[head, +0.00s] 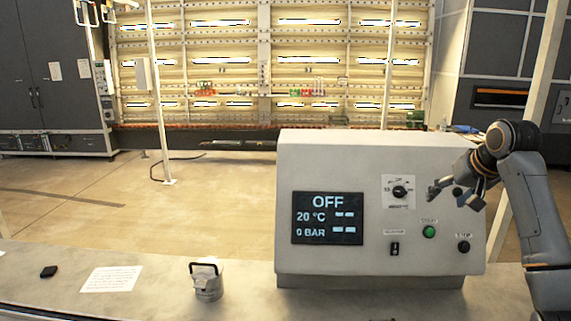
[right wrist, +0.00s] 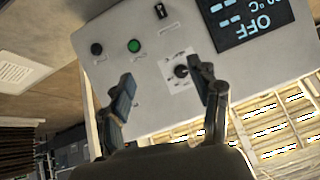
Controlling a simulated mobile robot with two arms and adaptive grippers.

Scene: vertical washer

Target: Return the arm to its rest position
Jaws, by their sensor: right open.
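My right gripper (head: 455,194) is in front of the right part of a white control box in the head view, near its dial and green button. In the right wrist view its two fingers (right wrist: 167,92) are spread apart with nothing between them, facing the box panel. My right arm (head: 530,215) comes up from the lower right edge. The control box (head: 330,160) stands on a grey counter. Its screen (head: 327,218) reads OFF, 20 °C and 0 BAR. The dial (head: 399,192), green button (head: 429,232), black button (head: 463,247) and switch (head: 395,248) are visible. My left gripper is not seen.
A small metal canister (head: 207,283) with a black handle, a paper sheet (head: 111,279) and a small black object (head: 48,272) lie on the counter (head: 160,300) left of the box. A lit rack stands behind, across open floor. A post rises at the right.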

